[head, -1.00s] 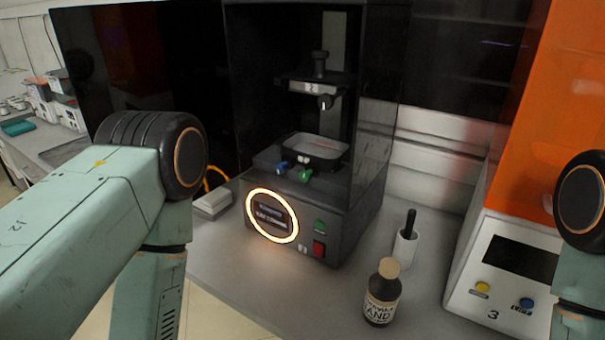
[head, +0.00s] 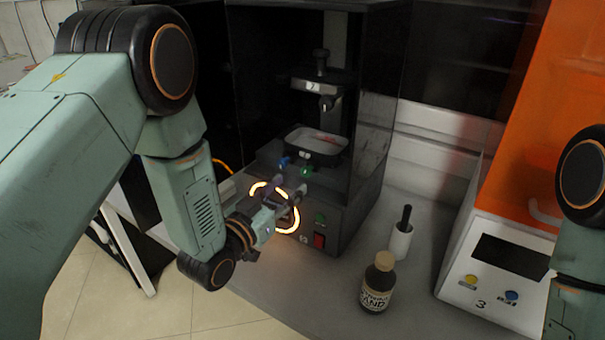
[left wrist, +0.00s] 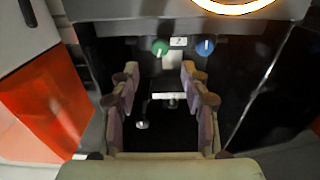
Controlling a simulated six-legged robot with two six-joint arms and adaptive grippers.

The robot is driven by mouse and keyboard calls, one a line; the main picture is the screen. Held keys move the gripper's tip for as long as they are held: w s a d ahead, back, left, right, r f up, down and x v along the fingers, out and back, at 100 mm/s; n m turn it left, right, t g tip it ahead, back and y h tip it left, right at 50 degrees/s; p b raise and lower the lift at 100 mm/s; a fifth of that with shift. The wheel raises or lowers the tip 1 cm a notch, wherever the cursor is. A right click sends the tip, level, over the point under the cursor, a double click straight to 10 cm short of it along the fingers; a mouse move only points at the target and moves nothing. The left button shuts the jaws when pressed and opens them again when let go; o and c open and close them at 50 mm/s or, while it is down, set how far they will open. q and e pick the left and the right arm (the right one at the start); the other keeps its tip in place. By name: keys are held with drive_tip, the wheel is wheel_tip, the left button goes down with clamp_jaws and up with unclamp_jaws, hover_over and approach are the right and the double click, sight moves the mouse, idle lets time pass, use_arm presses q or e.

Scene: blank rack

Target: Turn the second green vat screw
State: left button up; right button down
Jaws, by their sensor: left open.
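The green vat screw (head: 306,172) sits at the front of the dark printer, below the grey vat (head: 318,143). A blue screw (head: 284,162) sits to its left. In the left wrist view, the green screw (left wrist: 160,47) and the blue screw (left wrist: 204,47) show side by side beyond the fingers, with a small label between them. My left gripper (head: 288,198) is open and empty, in front of the printer's lit front ring and below the screws. Its spread fingers also show in the left wrist view (left wrist: 163,92), apart from both screws. My right gripper is out of view.
A brown bottle (head: 377,285) and a white holder with a black handle (head: 401,238) stand to the right. An orange-topped machine (head: 497,270) stands farther right.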

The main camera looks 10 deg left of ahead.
sight(305, 172)
use_arm(q)
drive_tip(key=x, duration=0.7)
drive_tip(key=shift+f, duration=0.15)
clamp_jaws()
